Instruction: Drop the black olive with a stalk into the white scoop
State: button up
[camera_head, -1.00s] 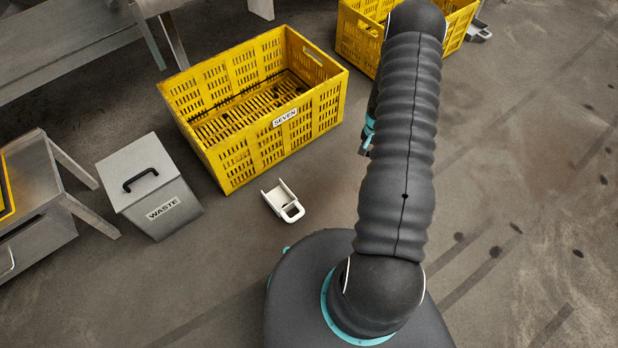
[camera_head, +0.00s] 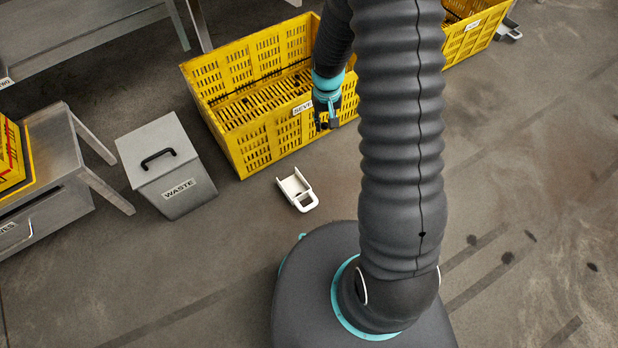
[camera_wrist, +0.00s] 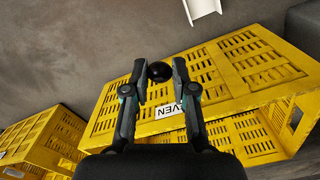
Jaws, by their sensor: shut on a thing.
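My gripper (camera_wrist: 160,75) is shut on a round black olive (camera_wrist: 159,71), held between its fingertips in the wrist view. No stalk can be made out on it at this size. In the head view my gripper (camera_head: 327,122) hangs in front of the yellow crate's near side, and the olive is too small to tell there. The white scoop (camera_head: 301,202) lies on the floor in front of that crate, to the left of and nearer than my gripper. It shows in part at the top of the wrist view (camera_wrist: 203,7).
The yellow crate labelled SEVEN (camera_head: 262,163) stands behind the scoop. A grey WASTE bin (camera_head: 190,196) stands to the left. Another yellow crate (camera_head: 480,35) is at the back right. A metal bench (camera_head: 52,150) is at far left. Dark bits (camera_head: 508,257) lie on the floor at right.

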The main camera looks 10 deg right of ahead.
aim_at(300, 188)
jog(key=z, duration=1.65)
jog(key=k, duration=1.1)
jog(key=u, duration=1.25)
jog(key=i, duration=0.5)
jog(key=z, duration=0.05)
